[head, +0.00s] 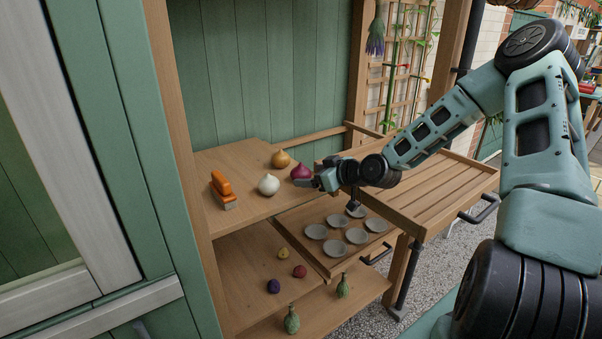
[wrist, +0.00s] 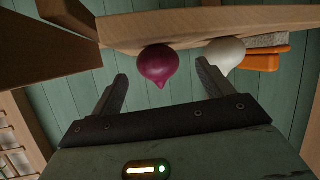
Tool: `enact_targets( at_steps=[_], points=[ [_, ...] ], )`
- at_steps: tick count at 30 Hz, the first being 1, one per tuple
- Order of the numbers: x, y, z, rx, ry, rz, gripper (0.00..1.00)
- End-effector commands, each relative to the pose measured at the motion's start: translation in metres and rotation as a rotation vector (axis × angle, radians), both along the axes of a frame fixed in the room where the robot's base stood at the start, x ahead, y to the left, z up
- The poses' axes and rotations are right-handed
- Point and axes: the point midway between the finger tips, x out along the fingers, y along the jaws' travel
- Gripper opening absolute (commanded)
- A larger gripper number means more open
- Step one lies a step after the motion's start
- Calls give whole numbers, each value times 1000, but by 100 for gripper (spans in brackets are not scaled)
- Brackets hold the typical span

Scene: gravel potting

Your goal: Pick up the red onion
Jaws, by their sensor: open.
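The red onion (head: 301,173) sits on the upper wooden shelf near its right edge, beside the white onion (head: 268,185). My gripper (head: 306,180) is right at the red onion in the head view and partly overlaps it. In the wrist view, the red onion (wrist: 159,65) lies ahead, between the lines of the two open fingers of my gripper (wrist: 162,80). The picture appears upside down there. The fingers are apart with nothing held. I cannot tell whether either finger touches the onion.
The white onion (wrist: 225,53) is close to one finger in the wrist view. A slatted tray (head: 430,190) is at right; a drawer with grey dishes (head: 334,248) is below.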

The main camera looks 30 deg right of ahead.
Motion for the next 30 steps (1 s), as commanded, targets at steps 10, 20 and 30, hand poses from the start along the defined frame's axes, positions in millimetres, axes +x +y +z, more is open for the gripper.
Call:
enact_targets(
  at_steps=[10, 20, 30],
  points=[
    [34, 7, -15, 0, 1, 1, 79],
    [35, 7, -16, 0, 1, 1, 52],
    [35, 7, -15, -1, 0, 0, 29]
  ],
)
